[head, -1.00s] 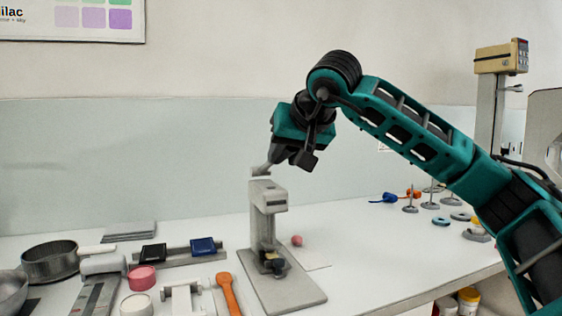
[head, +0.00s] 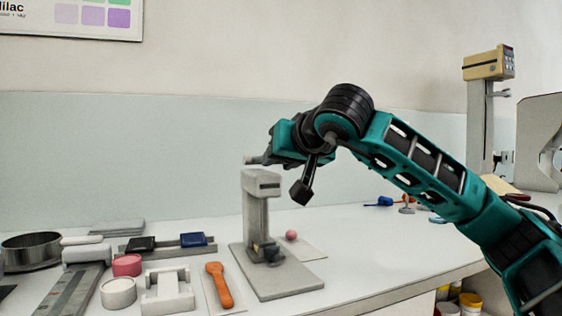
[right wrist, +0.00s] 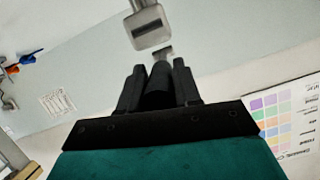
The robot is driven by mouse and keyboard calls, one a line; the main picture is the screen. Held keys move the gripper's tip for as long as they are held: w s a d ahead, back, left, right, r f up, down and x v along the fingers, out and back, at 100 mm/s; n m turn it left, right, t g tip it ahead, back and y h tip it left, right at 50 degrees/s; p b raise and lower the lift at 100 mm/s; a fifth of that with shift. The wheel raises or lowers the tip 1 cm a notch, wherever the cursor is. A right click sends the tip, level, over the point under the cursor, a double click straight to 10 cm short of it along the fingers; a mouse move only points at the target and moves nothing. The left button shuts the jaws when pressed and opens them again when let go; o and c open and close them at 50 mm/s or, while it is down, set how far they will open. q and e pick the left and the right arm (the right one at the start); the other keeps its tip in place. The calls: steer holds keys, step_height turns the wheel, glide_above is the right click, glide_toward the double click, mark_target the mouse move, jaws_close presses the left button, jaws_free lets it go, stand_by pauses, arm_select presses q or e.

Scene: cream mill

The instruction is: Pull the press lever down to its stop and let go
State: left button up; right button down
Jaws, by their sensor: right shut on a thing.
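The grey press (head: 258,225) stands upright on its flat base plate on the white bench in the head view. Its lever (head: 252,160) shows as a short grey stub just above the press head, lying nearly level. The rest of the lever is hidden by my right gripper (head: 270,159). In the right wrist view, my right gripper (right wrist: 160,80) is shut on the dark lever grip, with the grey lever end (right wrist: 163,52) just past the fingertips and the press head (right wrist: 150,32) beyond. My left gripper is not in view.
A pink ball (head: 291,235) lies on a pale sheet behind the press base. The bench right of the press is mostly clear.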

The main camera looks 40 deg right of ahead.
steer(key=shift+a+f, duration=0.1)
steer(key=shift+f, duration=0.25)
steer(key=c, duration=1.2)
jaws_free()
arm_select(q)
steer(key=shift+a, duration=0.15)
arm_select(e)
steer(key=o, duration=0.4)
steer(key=shift+r, duration=0.1)
arm_select(q)
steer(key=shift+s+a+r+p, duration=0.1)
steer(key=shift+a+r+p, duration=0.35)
steer(key=shift+p, duration=0.75)
arm_select(e)
steer(key=v, duration=1.3)
steer(key=shift+r, duration=0.15)
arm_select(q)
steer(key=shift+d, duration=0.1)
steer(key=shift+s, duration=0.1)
